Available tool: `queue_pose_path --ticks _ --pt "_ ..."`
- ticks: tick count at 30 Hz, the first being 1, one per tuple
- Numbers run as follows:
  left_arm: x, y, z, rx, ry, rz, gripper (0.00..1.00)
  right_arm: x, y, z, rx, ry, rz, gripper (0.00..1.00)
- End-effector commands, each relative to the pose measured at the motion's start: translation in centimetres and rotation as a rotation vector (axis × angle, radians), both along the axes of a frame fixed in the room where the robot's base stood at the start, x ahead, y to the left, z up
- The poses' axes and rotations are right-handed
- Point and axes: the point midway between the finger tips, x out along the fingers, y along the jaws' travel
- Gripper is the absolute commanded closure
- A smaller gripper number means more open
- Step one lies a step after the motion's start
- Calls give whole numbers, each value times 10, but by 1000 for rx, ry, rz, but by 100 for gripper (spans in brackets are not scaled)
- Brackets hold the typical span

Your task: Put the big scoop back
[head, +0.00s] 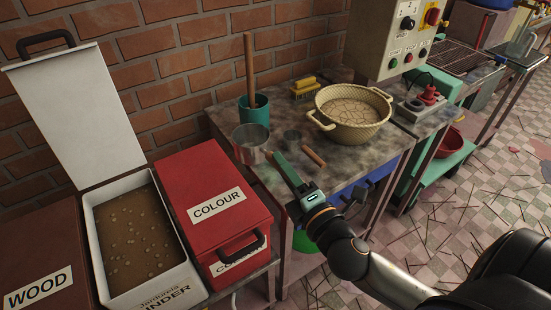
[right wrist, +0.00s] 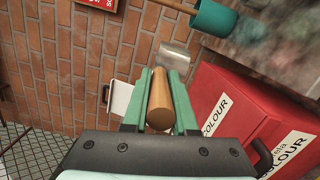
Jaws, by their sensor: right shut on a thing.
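The big scoop has a metal cup (head: 250,140) and a wooden handle (right wrist: 160,100). My right gripper (head: 279,163) is shut on that handle, and the green fingers lie on both sides of it in the right wrist view (right wrist: 160,95). In the head view the cup points away to the upper left, near the table's left edge, and the fingers hide most of the handle. Whether the cup touches the table is hard to tell. A smaller scoop (head: 313,156) with a wooden handle lies on the table (head: 372,152) just right of it. My left gripper is not in view.
A teal pot (head: 255,110) with a wooden stick stands behind the cup. A yellow basket (head: 352,112) stands further right. At left are an open white binder bin (head: 188,285) of brown powder, a shut red COLOUR bin (head: 215,190) and a WOOD bin (head: 40,255).

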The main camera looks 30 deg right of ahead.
Motion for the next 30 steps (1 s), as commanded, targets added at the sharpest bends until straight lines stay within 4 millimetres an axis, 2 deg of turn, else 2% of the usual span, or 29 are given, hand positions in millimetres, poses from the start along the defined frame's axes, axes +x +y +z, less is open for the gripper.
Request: queue_pose_path --ticks 1,3,8,11,21,24,30 --pt "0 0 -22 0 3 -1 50 0 -7 -19 0 -4 -7 100" --pt "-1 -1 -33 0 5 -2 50 1 -15 -28 1 -6 -13 100" --pt "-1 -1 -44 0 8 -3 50 2 -27 -36 -1 -10 -21 100" --pt "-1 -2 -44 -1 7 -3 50 11 -33 -40 -3 -11 -24 100" --pt "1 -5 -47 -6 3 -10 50 85 -65 -74 -2 -11 -26 100" --pt "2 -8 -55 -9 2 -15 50 100 -72 -98 0 -8 -27 100" --pt "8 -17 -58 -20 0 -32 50 121 -81 -124 1 -10 -25 100"
